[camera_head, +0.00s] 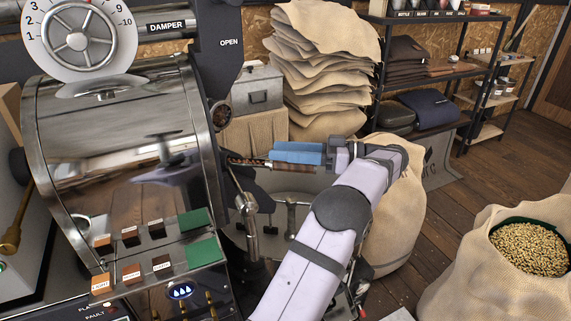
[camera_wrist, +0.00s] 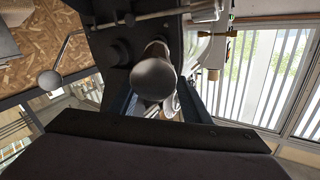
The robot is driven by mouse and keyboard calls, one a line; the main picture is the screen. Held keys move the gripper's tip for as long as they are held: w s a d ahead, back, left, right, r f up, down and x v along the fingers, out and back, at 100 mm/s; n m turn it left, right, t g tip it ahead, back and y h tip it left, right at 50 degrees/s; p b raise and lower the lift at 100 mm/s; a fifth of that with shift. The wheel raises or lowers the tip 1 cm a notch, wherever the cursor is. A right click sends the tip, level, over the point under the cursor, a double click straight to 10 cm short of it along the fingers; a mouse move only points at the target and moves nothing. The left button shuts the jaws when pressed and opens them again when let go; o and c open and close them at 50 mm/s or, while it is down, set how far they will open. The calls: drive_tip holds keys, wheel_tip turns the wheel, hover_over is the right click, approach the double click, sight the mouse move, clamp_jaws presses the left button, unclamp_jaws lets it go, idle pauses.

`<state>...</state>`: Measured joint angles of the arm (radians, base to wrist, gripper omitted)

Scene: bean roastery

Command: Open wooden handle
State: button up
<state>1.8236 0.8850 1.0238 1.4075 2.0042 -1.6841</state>
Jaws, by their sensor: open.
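The wooden handle (camera_head: 284,165) is a brown bar in front of the roaster, running roughly level. It joins a narrow, speckled brown piece (camera_head: 247,161) that reaches left to the machine face. My gripper (camera_head: 285,155) is at the handle from the right, with a blue finger covering part of it. In the wrist view the round grey end of the handle (camera_wrist: 154,79) points at the camera. It sits between the two spread blue fingers of my gripper (camera_wrist: 157,100). The fingers are open, and whether either touches the handle is hard to tell.
The metal roaster drum (camera_head: 120,130) fills the left, with a damper dial (camera_head: 80,38) above it. A metal lever (camera_head: 250,215) stands just below the handle. Burlap sacks (camera_head: 325,60) are stacked behind. A bean-filled sack (camera_head: 495,270) stands at right on open wooden floor.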

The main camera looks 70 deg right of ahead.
drive_tip(key=shift+r+p, duration=2.4)
drive_tip(key=shift+r, duration=0.55)
